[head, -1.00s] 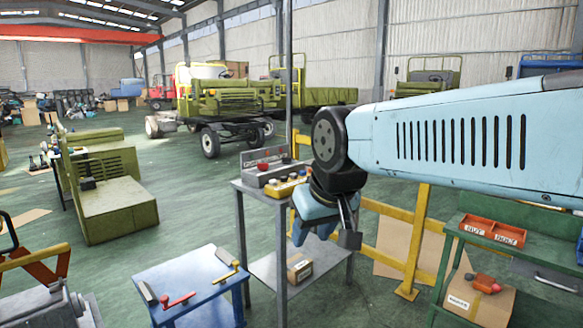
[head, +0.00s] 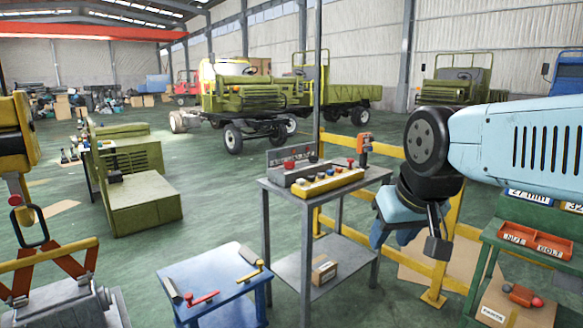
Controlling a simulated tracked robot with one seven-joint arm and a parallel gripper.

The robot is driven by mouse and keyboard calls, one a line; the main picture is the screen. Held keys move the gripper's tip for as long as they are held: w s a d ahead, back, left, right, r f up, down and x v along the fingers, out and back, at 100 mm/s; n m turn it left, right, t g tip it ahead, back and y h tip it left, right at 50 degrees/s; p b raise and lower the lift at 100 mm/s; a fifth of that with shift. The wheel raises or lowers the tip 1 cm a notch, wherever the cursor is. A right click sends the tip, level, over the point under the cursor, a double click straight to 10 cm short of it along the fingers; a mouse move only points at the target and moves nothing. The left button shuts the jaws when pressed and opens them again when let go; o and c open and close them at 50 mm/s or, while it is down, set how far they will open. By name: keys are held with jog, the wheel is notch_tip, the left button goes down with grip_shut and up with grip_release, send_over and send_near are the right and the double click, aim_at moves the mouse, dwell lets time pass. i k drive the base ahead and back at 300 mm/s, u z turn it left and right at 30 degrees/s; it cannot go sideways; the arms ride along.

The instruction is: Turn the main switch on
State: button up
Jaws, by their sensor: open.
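A grey control box (head: 292,158) with a lettered back panel stands on a grey metal table (head: 276,190) in the middle. A small red knob or switch (head: 289,166) shows on its front. A yellow button panel (head: 328,183) lies along the table's front edge, with several buttons on it. Which of these is the main switch I cannot tell. My gripper (head: 408,240) is open and empty, pointing down, to the right of the table in the picture and apart from the panels.
An orange and grey tool-like object (head: 364,146) stands at the table's right end. A blue table (head: 222,280) with red and yellow handles is at the front. A yellow railing (head: 466,232) runs behind my gripper. A green bench (head: 490,236) with red trays is at right.

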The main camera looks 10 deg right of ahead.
aim_at(288, 165)
jog(key=z, duration=0.2)
jog(key=i, duration=2.5)
jog(key=u, duration=0.5)
